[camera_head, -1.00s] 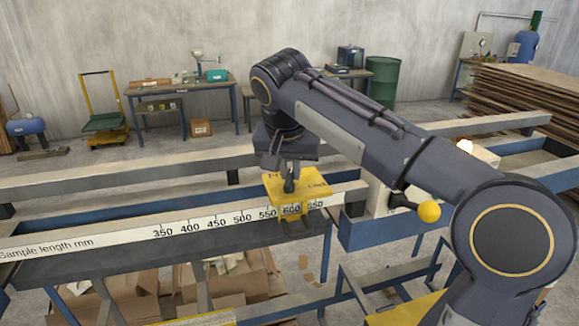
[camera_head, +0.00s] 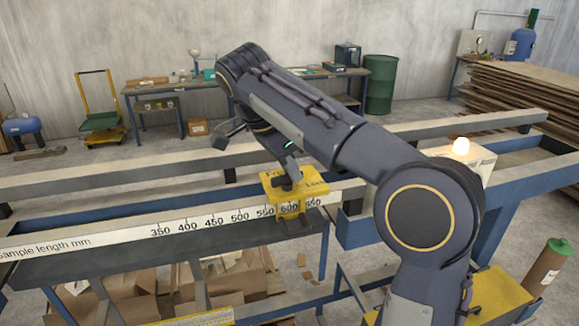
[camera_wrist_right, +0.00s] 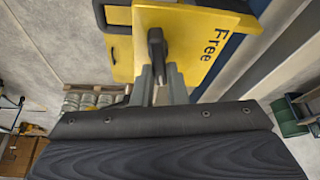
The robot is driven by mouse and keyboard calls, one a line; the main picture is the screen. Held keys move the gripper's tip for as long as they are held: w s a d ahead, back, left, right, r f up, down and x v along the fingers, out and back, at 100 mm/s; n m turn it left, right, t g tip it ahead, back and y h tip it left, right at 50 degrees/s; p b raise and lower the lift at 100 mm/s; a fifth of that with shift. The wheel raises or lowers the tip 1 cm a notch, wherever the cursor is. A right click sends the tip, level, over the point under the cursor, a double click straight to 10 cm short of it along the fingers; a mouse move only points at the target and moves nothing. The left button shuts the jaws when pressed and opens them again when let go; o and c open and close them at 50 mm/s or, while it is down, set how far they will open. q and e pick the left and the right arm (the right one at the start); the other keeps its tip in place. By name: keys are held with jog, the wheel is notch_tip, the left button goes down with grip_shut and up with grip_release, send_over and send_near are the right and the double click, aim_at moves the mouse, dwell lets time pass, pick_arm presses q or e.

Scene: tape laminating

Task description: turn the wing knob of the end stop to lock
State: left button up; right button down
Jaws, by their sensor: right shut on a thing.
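The yellow end stop (camera_head: 278,195) sits on the ruler rail (camera_head: 195,225) near the 600 mark. Its top plate carries a word starting "Fr" on the left and "Lock" on the right. In the right wrist view the end stop (camera_wrist_right: 190,50) shows with "Free" readable. The dark wing knob (camera_wrist_right: 156,45) stands out from its plate. My right gripper (camera_wrist_right: 160,85) is shut on the wing knob, its two grey fingers on either side of the wing. In the head view the right gripper (camera_head: 288,178) is small over the end stop and partly hides the knob.
The long ruler rail runs to the left, with cardboard (camera_head: 130,295) below. A green-topped cylinder (camera_head: 548,265) stands at the right. A workbench (camera_head: 215,95) is at the back wall.

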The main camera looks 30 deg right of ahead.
jog(key=shift+r+m+g, duration=0.1)
jog(key=shift+m+g, duration=0.3)
jog(key=shift+m, duration=0.7)
jog(key=c, duration=1.4)
grip_release()
jog(key=shift+c, duration=0.2)
